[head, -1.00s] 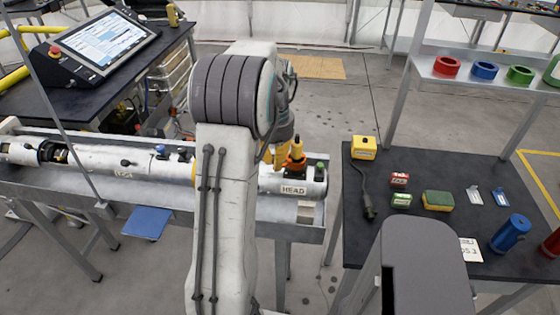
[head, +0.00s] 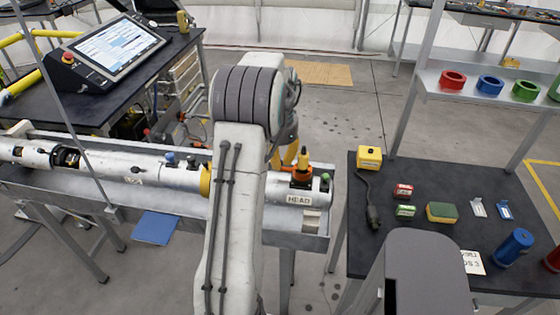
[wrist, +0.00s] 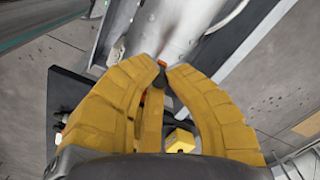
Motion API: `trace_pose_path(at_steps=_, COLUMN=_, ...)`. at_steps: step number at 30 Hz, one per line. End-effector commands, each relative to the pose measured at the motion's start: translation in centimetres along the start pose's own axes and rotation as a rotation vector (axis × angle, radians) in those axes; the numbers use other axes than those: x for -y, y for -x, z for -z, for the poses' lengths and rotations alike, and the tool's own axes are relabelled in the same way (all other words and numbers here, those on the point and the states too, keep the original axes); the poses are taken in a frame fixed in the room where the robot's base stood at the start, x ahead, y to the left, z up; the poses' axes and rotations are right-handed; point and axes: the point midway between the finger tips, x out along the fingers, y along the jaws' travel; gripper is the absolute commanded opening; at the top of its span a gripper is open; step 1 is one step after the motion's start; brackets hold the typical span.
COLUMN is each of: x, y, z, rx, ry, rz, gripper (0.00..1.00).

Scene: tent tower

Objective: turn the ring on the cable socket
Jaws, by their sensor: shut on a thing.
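The silver HEAD cylinder (head: 317,188) lies at the right end of a long tube in the trough. An orange ring (head: 303,173) shows on top of it, at the cable socket. My gripper (head: 297,163) has yellow fingers and reaches down to the ring from behind my arm. In the wrist view the fingertips (wrist: 168,72) close together over the silver cylinder (wrist: 172,30), with a small dark part and a bit of orange between them. The fingers hide most of the ring and socket.
The right table holds a yellow box (head: 369,157) with a cable, a sponge (head: 442,212) and a blue cylinder (head: 513,248). A green knob (head: 325,177) stands close right of the ring. A thin post (head: 80,140) stands left. A screen (head: 120,48) stands back left.

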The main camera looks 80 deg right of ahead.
Motion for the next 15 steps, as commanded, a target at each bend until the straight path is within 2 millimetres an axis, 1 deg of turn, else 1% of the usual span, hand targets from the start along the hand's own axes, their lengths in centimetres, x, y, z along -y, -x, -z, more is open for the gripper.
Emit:
trace_pose_path(at_steps=14, x=0.02, y=-0.16, z=0.04, rx=0.002, ry=-0.013, rz=-0.002, gripper=0.0)
trace_pose_path(at_steps=15, x=0.02, y=-0.16, z=0.05, rx=0.002, ry=-0.013, rz=-0.002, gripper=0.13)
